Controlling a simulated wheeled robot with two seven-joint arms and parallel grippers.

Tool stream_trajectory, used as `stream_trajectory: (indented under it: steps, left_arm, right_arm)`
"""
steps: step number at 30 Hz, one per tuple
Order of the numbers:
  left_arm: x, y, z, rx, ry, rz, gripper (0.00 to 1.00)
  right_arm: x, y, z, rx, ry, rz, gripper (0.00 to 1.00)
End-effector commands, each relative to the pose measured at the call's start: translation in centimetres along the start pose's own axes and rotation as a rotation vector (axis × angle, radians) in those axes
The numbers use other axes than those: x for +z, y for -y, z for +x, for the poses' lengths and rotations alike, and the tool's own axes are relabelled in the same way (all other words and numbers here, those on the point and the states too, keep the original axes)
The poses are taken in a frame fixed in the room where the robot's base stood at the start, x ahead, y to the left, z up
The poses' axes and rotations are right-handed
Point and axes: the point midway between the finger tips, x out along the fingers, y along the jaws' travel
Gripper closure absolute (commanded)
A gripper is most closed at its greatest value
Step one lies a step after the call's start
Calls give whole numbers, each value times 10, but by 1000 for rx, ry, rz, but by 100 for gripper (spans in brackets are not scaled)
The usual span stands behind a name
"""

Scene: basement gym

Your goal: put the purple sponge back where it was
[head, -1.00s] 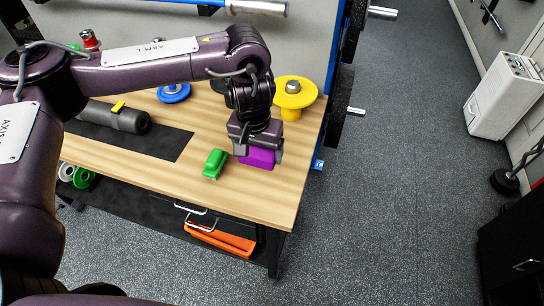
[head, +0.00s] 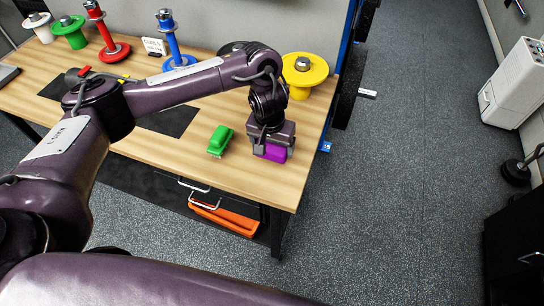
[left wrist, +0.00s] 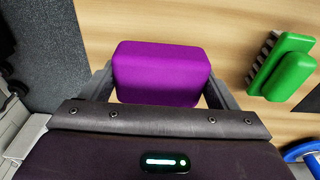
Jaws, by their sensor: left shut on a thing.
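The purple sponge (head: 271,153) is between the fingers of my left gripper (head: 273,150), near the right end of the wooden table (head: 190,160). In the left wrist view the sponge (left wrist: 160,75) fills the space between the two fingers, with one finger on each side. I cannot tell whether its underside touches the tabletop. A green brush (head: 220,140) lies on the table to the left of the gripper, apart from it; it also shows at the right of the left wrist view (left wrist: 285,70). My right gripper is not in view.
A yellow weight-plate stand (head: 304,72) stands behind the gripper. Blue (head: 171,45), red (head: 105,35) and green (head: 70,35) stands are farther left. A dark mat (head: 170,120) lies left of the brush. The tabletop in front of the brush is clear.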

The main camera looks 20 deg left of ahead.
Motion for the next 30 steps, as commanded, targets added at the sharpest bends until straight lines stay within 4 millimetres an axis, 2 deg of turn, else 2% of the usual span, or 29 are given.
stream_trajectory:
  steps: [9, 22, 23, 24, 27, 30]
  left_arm:
    - [5, 0, 40, 1, 2, -2, 37]
    - [6, 0, 44, 0, 1, -1, 37]
    - [5, 0, 44, 0, 0, -1, 16]
    - [5, 0, 44, 0, 0, 0, 11]
    - [5, 0, 44, 0, 0, -1, 0]
    - [5, 0, 44, 0, 0, -1, 0]
  right_arm:
    - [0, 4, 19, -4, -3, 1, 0]
    - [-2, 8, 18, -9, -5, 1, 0]
    - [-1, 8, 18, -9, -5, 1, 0]
    - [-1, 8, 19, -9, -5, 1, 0]
    - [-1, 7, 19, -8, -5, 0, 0]
    - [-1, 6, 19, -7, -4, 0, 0]
